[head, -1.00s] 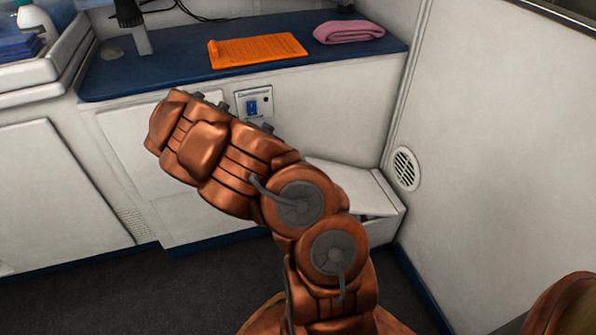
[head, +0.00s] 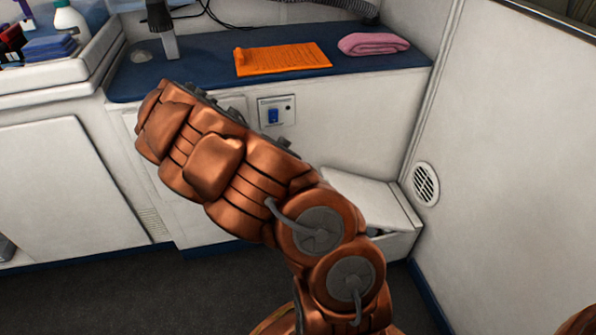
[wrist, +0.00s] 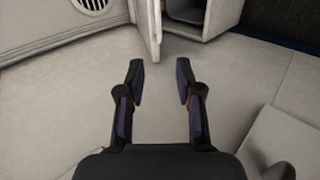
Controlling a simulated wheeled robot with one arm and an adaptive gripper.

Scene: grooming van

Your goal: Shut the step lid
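The step box (head: 402,246) is a low white box in the corner, below the counter and against the right wall. Its pale lid (head: 370,200) is tilted up, with a dark gap beneath its front edge. My arm hides the left part of both. In the wrist view a thin pale panel (wrist: 151,25), probably the lid seen nearly edge-on, stands beside a dark opening ahead of the fingers. My gripper (wrist: 160,72) is open, with nothing between its two dark fingers, and looks apart from the panel. My gripper cannot be made out in the head view.
A round vent (head: 426,184) is on the right wall near the step. The blue counter (head: 212,62) above holds an orange sheet (head: 283,59) and a folded pink towel (head: 373,44). A switch panel (head: 277,112) is on the cabinet front. Dark floor (head: 120,292) is clear at the lower left.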

